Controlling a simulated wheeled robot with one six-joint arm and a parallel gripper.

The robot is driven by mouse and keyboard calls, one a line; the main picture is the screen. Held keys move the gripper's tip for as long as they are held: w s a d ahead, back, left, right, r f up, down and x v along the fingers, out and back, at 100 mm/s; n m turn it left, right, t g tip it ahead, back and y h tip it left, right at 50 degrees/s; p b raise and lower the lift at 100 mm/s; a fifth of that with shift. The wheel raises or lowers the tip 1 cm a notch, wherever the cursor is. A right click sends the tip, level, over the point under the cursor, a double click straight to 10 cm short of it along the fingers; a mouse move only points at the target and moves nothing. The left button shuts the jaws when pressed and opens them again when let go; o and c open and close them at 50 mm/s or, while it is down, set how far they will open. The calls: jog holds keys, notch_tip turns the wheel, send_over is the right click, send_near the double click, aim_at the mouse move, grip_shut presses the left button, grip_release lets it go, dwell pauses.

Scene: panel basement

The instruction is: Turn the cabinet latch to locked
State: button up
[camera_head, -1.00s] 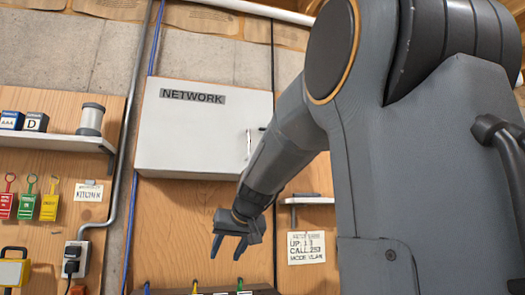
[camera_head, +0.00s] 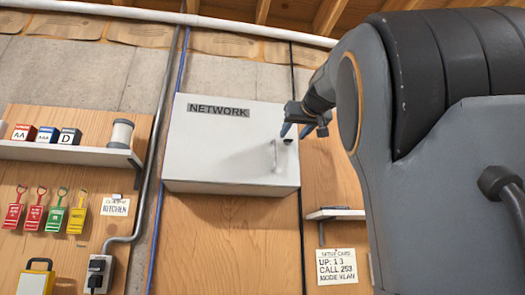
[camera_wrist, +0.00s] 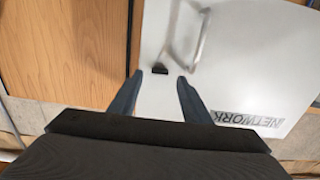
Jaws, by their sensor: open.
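The white NETWORK cabinet (camera_head: 230,150) hangs shut on the wall in the head view; its door also fills the right of the wrist view (camera_wrist: 245,70). The small black latch (camera_head: 288,141) is near the door's upper right corner, above the metal handle (camera_head: 276,156). My gripper (camera_head: 295,133) is right by the latch. In the wrist view, my open gripper (camera_wrist: 161,78) has its two blue fingers apart, with the black latch (camera_wrist: 160,70) just beyond and between the tips. Nothing is held. I cannot tell which way the latch is turned.
The metal handle (camera_wrist: 187,35) stands out from the door close to the fingers. A shelf with boxes (camera_head: 65,152) and several coloured tags hang at the left. A small shelf (camera_head: 335,213) is below right. A pipe (camera_head: 160,120) runs left of the cabinet.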

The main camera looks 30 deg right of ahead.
aim_at(289, 139)
jog(key=shift+p+x, duration=0.4)
jog(key=shift+x, duration=1.45)
jog(key=c, duration=1)
jog(key=shift+c, duration=0.2)
